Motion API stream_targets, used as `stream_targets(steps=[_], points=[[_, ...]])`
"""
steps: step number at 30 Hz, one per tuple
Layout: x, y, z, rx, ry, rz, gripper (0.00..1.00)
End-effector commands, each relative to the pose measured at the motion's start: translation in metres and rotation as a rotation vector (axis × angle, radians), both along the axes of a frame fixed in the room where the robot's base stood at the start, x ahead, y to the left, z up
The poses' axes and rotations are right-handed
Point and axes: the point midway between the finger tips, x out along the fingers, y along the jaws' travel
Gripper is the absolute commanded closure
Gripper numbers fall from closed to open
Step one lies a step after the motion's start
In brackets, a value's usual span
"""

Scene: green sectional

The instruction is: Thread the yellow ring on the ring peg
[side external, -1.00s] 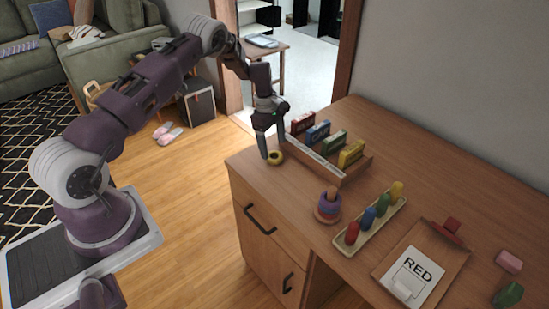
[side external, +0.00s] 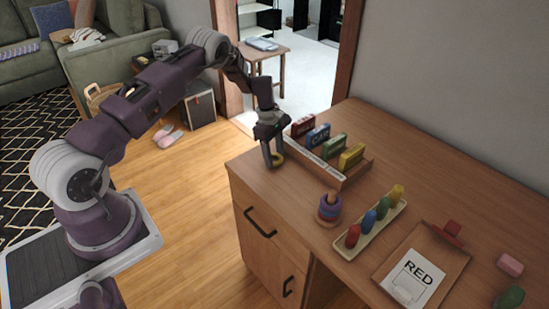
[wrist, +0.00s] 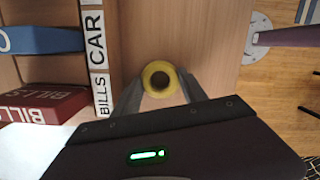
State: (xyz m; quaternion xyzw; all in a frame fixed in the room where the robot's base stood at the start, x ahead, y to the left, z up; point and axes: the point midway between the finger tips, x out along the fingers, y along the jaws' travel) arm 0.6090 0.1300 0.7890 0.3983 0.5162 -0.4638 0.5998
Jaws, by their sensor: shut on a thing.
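The yellow ring (side external: 279,158) is at the left end of the desk, in front of the labelled rack. In the wrist view the yellow ring (wrist: 160,79) sits between my two fingertips, its hole facing the camera. My gripper (side external: 273,161) points down and is shut on the ring; in the wrist view my gripper (wrist: 161,84) has a finger at each side of it. I cannot tell whether the ring touches the desk. The ring peg (side external: 329,205) stands upright to the right and nearer the camera, with purple and reddish rings stacked around it.
The wooden rack (side external: 327,170) with several coloured, labelled boxes is close beside my gripper. A tray (side external: 377,228) of coloured pegs stands right of the ring peg. A clipboard (side external: 420,270) reading RED lies further right. Bare desk lies between my gripper and the peg.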

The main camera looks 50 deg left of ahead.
Motion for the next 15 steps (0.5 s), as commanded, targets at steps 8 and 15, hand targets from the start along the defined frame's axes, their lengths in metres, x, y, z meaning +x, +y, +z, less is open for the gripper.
stream_targets(steps=[8,15], points=[[0.001,0.0,0.067,0.002,-0.005,0.0,0.88],[0.004,-0.021,0.101,0.0,-0.002,-0.039,0.88]])
